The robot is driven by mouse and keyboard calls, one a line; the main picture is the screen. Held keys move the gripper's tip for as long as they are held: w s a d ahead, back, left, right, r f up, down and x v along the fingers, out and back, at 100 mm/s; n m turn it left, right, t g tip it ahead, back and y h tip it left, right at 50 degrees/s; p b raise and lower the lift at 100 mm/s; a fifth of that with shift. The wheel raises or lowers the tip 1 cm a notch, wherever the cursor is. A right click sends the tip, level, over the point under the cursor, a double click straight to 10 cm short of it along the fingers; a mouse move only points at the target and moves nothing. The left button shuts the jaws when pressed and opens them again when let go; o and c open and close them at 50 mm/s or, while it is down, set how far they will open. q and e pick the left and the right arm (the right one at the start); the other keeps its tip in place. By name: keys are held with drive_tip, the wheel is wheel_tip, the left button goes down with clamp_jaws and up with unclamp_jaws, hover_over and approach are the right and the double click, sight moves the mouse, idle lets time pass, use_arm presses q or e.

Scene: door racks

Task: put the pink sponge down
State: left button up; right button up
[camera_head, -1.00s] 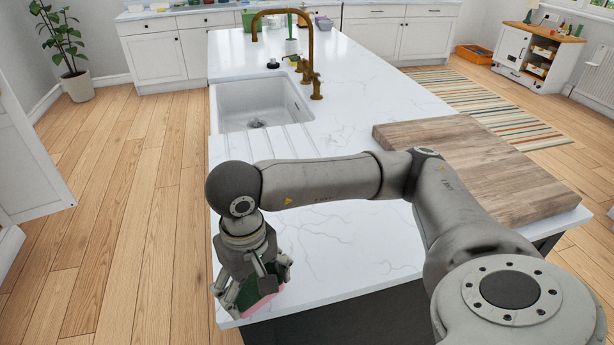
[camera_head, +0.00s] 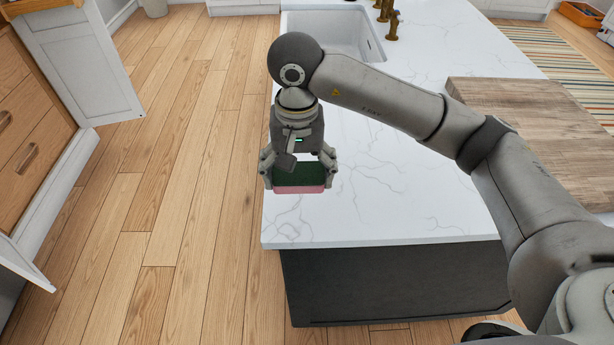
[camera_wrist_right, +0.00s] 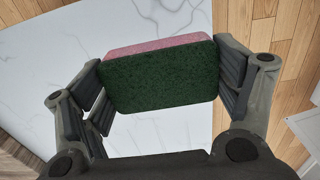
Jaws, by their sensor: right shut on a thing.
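The pink sponge (camera_head: 299,189) has a dark green scouring face and a pink layer. My right gripper (camera_head: 298,180) is shut on it, with a finger at each end. In the right wrist view the sponge (camera_wrist_right: 160,80) sits between the pads of my right gripper (camera_wrist_right: 165,85), green face toward the camera, pink along its far edge. The sponge is over the left edge area of the white marble counter (camera_head: 370,200), near its front left corner. I cannot tell whether it touches the counter. My left gripper is not in view.
A sink (camera_head: 335,32) and brass tap (camera_head: 392,22) are farther back on the counter. A wooden board (camera_head: 540,125) lies on the right. The counter front middle is clear. Wooden floor (camera_head: 180,180) lies left, with an open white cabinet door (camera_head: 85,70) beyond.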

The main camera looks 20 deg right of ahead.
sight(306, 173)
drive_tip(key=w+d+f, duration=0.1)
drive_tip(key=w+f+p, duration=0.1)
drive_tip(key=f, duration=0.1)
drive_tip(key=w+d+f, duration=0.1)
drive_tip(key=w+f, duration=0.1)
drive_tip(key=shift+d+f, duration=0.15)
drive_tip(key=shift+d, duration=0.15)
drive_tip(key=f+p, duration=0.1)
drive_tip(key=f, duration=0.1)
drive_tip(key=f+p, duration=0.1)
drive_tip(key=shift+w+d+f+p, duration=0.2)
drive_tip(key=shift+w+f+p, duration=0.05)
drive_tip(key=shift+f+p, duration=0.1)
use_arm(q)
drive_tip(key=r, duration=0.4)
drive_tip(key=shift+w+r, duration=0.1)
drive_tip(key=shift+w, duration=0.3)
use_arm(e)
drive_tip(key=shift+f, duration=0.15)
drive_tip(key=shift+f+b, duration=0.2)
drive_tip(key=shift+b, duration=0.15)
drive_tip(key=o, duration=0.5)
drive_tip(key=shift+r, duration=0.1)
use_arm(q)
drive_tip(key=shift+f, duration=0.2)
use_arm(e)
drive_tip(key=shift+o, duration=0.2)
